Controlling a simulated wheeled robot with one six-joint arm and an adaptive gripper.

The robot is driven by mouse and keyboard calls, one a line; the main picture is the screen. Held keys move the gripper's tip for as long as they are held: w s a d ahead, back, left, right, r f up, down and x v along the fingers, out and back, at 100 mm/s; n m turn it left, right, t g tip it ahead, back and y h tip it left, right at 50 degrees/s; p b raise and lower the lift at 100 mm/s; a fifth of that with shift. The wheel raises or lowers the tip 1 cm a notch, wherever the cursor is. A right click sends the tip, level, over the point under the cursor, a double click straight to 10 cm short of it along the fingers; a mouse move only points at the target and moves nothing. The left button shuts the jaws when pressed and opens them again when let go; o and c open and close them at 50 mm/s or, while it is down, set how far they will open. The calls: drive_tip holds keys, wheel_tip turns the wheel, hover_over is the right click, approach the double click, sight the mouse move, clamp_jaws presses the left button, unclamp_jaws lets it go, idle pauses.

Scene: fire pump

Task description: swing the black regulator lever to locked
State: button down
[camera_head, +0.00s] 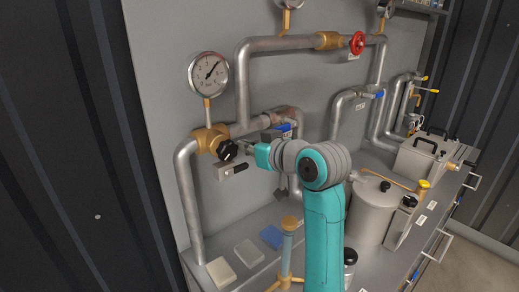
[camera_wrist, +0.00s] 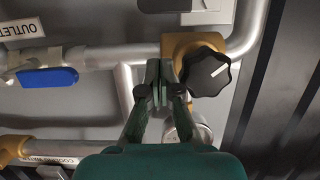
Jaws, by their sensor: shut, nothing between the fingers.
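The black regulator lever (camera_head: 239,168) lies along a small grey box below the brass regulator (camera_head: 206,140) in the head view. In the wrist view, which is turned about upside down, what looks like the same lever (camera_wrist: 165,5) is cut off by the top edge. A round black knob (camera_wrist: 206,72) with a white line sits on the brass body; it also shows in the head view (camera_head: 227,150). My gripper (camera_wrist: 159,78) is shut and empty beside the knob. In the head view my gripper (camera_head: 250,149) is just right of the knob, above the lever; contact cannot be told.
A blue-handled valve (camera_wrist: 48,78) is on the outlet pipe. A pressure gauge (camera_head: 208,74) stands above the regulator, and a red handwheel (camera_head: 357,43) is on the upper pipe. Blocks (camera_head: 221,271) and a clear cylinder (camera_head: 287,249) are on the bench below.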

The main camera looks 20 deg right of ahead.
sight(246, 164)
drive_tip(key=shift+s+f, duration=0.15)
drive_tip(key=shift+f, duration=1.8)
drive_tip(key=shift+d+f+m+y, duration=0.15)
drive_tip(key=shift+f+m+y, duration=0.15)
drive_tip(key=shift+m, duration=0.2)
drive_tip(key=shift+d+f+m+y, duration=0.25)
drive_tip(key=shift+f+m, duration=0.25)
drive_tip(key=shift+m, duration=0.4)
drive_tip(key=f+m+y, duration=0.1)
drive_tip(key=m, duration=0.2)
drive_tip(key=a+f+m+y, duration=0.1)
drive_tip(key=f+m, duration=0.1)
drive_tip(key=m, duration=0.1)
drive_tip(key=f+m+y, duration=0.1)
drive_tip(key=f+m, duration=0.1)
drive_tip(key=m, duration=0.1)
drive_tip(key=shift+s+a+m+y, duration=0.1)
drive_tip(key=shift+a+m+y, duration=0.15)
drive_tip(key=shift+m, duration=0.15)
drive_tip(key=shift+d+r, duration=0.1)
drive_tip(key=shift+d, duration=0.05)
